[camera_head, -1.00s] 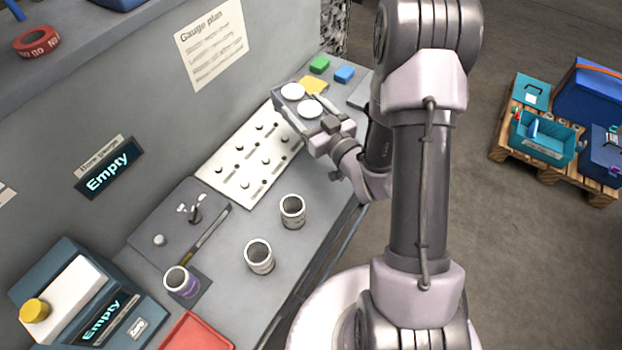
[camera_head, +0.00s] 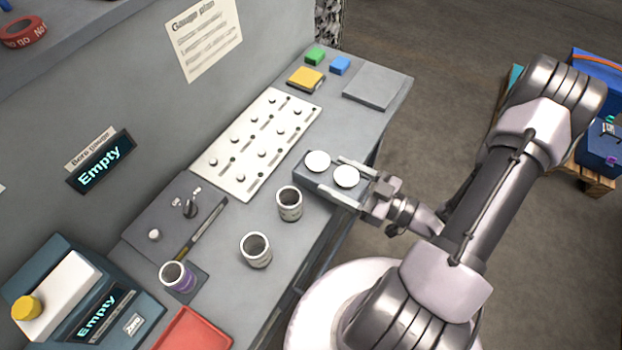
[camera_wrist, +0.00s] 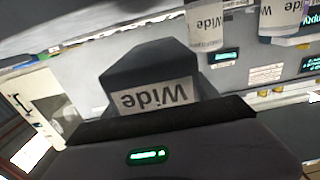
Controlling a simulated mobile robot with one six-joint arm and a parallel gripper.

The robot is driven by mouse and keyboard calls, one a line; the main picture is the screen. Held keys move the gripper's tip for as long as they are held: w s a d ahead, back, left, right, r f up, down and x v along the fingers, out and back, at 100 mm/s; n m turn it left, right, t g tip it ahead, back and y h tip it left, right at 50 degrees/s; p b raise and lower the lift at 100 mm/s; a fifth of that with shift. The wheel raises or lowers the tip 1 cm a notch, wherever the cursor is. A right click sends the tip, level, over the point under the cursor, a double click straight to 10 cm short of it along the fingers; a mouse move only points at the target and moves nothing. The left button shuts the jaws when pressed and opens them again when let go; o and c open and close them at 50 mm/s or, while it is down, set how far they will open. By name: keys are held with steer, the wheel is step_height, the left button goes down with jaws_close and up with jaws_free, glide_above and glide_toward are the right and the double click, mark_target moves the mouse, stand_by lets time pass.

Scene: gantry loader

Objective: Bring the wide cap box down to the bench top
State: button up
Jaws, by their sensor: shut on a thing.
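The wide cap box (camera_head: 331,181) is a dark grey block with two round white caps on top. My gripper (camera_head: 345,182) is shut on it, with one finger along each long side. The box is over the front part of the bench top (camera_head: 225,250), to the right of the pegged white plate. Whether its underside touches the bench cannot be told from the head view. In the wrist view the box (camera_wrist: 150,70) shows a white label reading "Wide", upside down. The gripper's fingertips are not clear there.
Two grey-white cups, one of them the nearer cup (camera_head: 256,250) and the other (camera_head: 289,203) just left of the box, stand on the bench. A white pegged plate (camera_head: 240,165), a yellow block (camera_head: 306,78) and a grey pad (camera_head: 378,86) lie farther back. A red tray (camera_head: 195,330) is at the front.

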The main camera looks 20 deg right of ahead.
steer(key=w+d+b, duration=0.1)
steer(key=w+d, duration=0.1)
steer(key=w, duration=0.2)
steer(key=w+d+f+b, duration=0.1)
steer(key=w+d, duration=0.1)
steer(key=w, duration=0.3)
steer(key=w+d+b, duration=0.2)
steer(key=w+d, duration=0.1)
steer(key=w, duration=0.2)
steer(key=shift+f, duration=0.25)
steer(key=shift+f+b, duration=1)
steer(key=shift+f, duration=0.7)
steer(key=shift+f, duration=0.15)
steer(key=o, duration=1.7)
steer(key=shift+c, duration=0.2)
